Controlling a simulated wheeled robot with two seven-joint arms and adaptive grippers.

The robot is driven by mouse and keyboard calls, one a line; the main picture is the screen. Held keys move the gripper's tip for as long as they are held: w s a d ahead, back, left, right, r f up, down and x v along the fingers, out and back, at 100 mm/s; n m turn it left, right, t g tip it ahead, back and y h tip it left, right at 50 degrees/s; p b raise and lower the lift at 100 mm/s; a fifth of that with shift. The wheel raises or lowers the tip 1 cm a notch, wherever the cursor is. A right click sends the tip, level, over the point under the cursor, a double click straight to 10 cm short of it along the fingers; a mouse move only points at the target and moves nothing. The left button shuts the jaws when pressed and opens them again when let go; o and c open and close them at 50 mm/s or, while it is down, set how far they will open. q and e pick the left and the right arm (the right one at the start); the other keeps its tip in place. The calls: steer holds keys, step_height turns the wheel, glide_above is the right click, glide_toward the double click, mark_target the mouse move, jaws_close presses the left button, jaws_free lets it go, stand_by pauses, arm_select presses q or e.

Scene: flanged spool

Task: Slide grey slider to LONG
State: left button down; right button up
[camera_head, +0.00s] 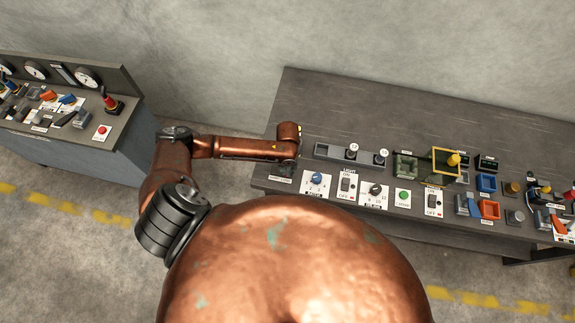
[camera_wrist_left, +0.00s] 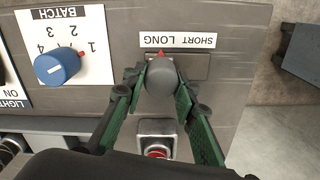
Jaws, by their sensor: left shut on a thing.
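The grey slider knob (camera_wrist_left: 161,78), with a red mark at its top, stands in a short dark slot in the left wrist view. It is near the slot's left end. The SHORT LONG label (camera_wrist_left: 177,40) above it appears upside down, which puts LONG on the left. My left gripper (camera_wrist_left: 160,88) has its green-padded fingers on either side of the knob, shut on it. In the head view my left gripper (camera_head: 285,168) is low at the table's left end, and the slider is hard to make out there. My right gripper is not in view.
A blue BATCH knob (camera_wrist_left: 57,66) is left of the slider, and a red-topped button box (camera_wrist_left: 156,136) sits between my fingers' bases. The dark table (camera_head: 340,105) carries several switches to the right; its back is clear. Another console (camera_head: 125,108) stands left.

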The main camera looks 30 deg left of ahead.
mark_target(288, 167)
arm_select(q)
steer(key=shift+d, duration=0.25)
steer(key=c, duration=1.9)
jaws_free()
steer(key=shift+w, duration=0.1)
steer(key=o, duration=0.4)
steer(key=shift+c, duration=0.2)
steer(key=shift+r, duration=0.15)
step_height(288, 167, up, 12)
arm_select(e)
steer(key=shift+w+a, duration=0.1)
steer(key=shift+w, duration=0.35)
